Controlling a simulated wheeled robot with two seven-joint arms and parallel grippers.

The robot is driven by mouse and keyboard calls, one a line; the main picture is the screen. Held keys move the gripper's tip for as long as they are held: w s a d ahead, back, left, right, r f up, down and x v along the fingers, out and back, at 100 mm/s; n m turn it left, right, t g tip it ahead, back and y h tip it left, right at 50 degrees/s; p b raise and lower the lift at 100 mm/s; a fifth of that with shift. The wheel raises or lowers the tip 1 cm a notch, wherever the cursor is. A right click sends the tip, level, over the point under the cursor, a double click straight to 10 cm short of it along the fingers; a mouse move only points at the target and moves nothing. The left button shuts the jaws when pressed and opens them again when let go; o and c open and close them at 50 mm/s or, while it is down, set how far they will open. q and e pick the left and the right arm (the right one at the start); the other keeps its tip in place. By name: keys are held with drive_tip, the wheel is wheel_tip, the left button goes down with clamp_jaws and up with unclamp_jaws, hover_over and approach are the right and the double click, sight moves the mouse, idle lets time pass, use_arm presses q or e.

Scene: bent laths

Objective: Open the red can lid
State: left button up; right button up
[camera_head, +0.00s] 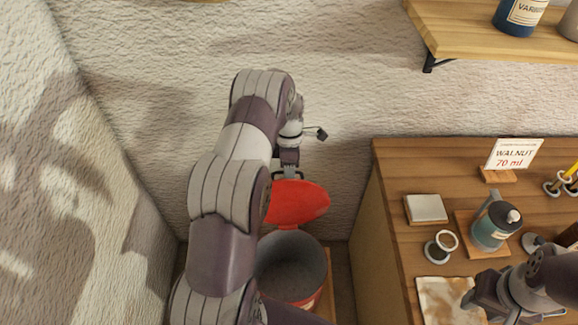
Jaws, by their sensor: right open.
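The red can lid (305,203) stands tilted up at the back of the can (318,296), which is on the floor beside the wooden cabinet. The can's grey inside shows below the lid, and its left part is hidden behind my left arm. My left gripper (288,170) is at the lid's far upper edge, close to it or touching; I cannot tell which. Its fingers are too small and partly covered to judge. My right gripper (474,298) is open over the front of the cabinet top, well to the right of the can.
The cabinet top (395,165) holds a teal pot (490,226), a pale block (426,208), a small round ring-topped item (445,241), a stained cloth (440,296) and a walnut sign (514,153). A wall shelf (470,35) hangs above. Walls close in left and behind.

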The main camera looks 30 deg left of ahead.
use_arm(q)
drive_tip(key=shift+s+a+r, duration=0.15)
drive_tip(key=shift+s+r, duration=0.15)
drive_tip(key=shift+r, duration=0.25)
drive_tip(key=p+v, duration=1.2)
drive_tip(key=shift+r, duration=0.15)
use_arm(e)
wheel_tip(320, 180, up, 12)
drive_tip(key=shift+s, duration=0.25)
use_arm(q)
drive_tip(key=shift+w, duration=0.1)
